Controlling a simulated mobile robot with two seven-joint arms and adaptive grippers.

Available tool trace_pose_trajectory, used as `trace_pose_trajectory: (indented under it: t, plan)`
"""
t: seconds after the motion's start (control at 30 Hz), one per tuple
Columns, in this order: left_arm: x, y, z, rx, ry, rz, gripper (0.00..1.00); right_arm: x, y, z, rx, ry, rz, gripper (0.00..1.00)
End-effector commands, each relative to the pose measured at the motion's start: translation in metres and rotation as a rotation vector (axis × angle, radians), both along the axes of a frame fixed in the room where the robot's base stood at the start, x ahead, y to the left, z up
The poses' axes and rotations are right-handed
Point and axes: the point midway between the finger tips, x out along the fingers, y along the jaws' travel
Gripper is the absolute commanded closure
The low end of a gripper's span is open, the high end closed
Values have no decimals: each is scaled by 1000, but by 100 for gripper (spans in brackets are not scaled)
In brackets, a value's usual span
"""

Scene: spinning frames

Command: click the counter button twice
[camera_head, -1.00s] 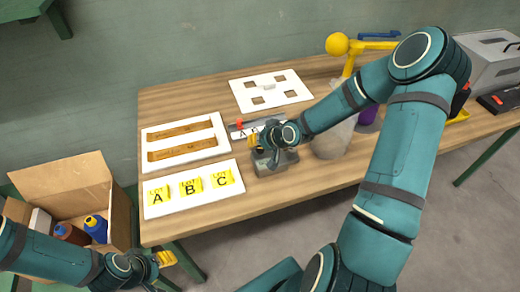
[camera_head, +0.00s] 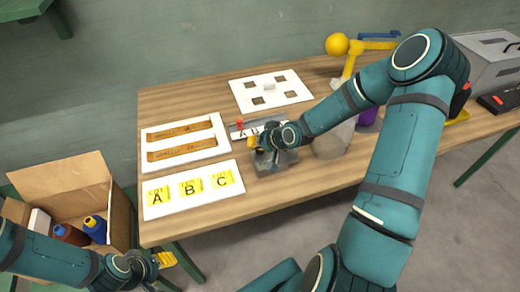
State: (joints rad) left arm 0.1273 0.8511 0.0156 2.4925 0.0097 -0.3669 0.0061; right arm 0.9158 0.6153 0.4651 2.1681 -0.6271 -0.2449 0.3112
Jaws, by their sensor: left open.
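A grey box-shaped device (camera_head: 283,166), apparently the counter, sits near the front edge of the wooden table. My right gripper (camera_head: 256,147) is directly over it, reaching in from the right, and covers its top. The button is hidden beneath the gripper, so I cannot tell whether they touch. The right gripper's fingers are too small and covered to read. My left gripper (camera_head: 166,260) is open and empty, low in front of the table's left front corner, away from the counter.
The wooden table (camera_head: 190,95) holds a white two-slot board (camera_head: 184,134), a white A-B-C card board (camera_head: 168,207) and a white cut-out board (camera_head: 290,81). A grey container (camera_head: 330,144) stands right of the counter. An open cardboard box (camera_head: 122,215) with bottles is at left.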

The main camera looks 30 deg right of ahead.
Motion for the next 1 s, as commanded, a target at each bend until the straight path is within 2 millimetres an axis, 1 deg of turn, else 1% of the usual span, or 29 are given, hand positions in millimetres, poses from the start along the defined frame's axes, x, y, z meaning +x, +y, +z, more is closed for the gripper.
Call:
trace_pose_trajectory:
  t: [0.47,0.7,0.87,1.0]
  plan:
    - [0,0,-4,0,0,0,52,0,0,-6,1,1,0,100]
    - [0,0,-3,0,0,0,52,0,0,-6,1,2,0,100]
    - [0,0,0,0,0,0,52,-1,0,-3,1,2,0,100]
    - [0,0,7,0,0,0,52,-1,0,5,1,2,0,100]
